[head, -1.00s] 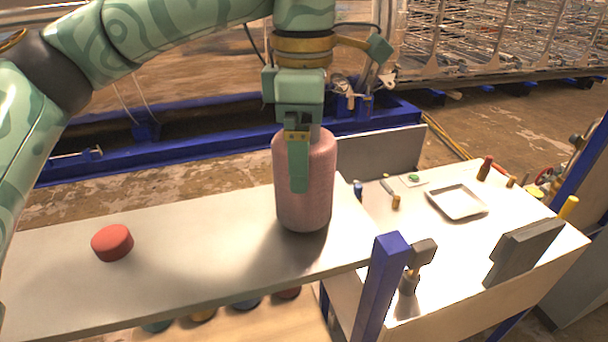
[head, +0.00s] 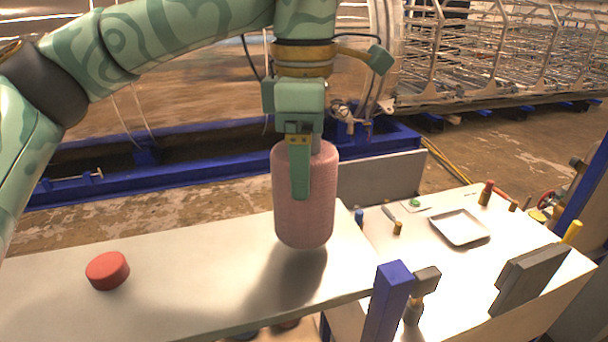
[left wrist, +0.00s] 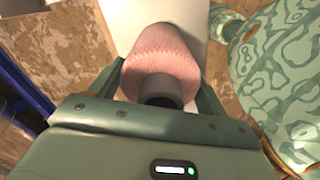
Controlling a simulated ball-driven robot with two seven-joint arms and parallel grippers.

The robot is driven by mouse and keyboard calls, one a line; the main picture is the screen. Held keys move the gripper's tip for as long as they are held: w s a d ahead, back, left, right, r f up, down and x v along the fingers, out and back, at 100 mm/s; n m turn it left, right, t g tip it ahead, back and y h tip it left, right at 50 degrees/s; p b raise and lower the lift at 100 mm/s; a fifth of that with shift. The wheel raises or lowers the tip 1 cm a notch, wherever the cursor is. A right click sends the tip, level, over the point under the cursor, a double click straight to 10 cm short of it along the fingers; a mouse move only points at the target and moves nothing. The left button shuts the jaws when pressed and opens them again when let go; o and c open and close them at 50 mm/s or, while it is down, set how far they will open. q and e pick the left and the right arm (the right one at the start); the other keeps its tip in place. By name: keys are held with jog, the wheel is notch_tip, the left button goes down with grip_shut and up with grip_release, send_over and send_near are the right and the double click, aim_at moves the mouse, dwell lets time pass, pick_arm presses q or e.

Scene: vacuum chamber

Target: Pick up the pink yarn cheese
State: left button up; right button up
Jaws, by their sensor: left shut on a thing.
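My right gripper is in neither view.
A red round disc (head: 107,270) lies on the white shelf (head: 190,275) at the left. A white table at right holds a square tray (head: 460,227), several small tools and a grey block (head: 530,280). A blue post (head: 388,300) stands between them.

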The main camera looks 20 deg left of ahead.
pick_arm(q)
jog(key=w+a+r+p, duration=0.1)
jog(key=w+r+p, duration=0.5)
jog(key=w+r, duration=0.4)
jog(key=w, duration=0.4)
jog(key=shift+a+r+p, duration=0.25)
jog(key=shift+r+p, duration=0.1)
jog(key=shift+r, duration=0.05)
jog(key=shift+s, duration=0.1)
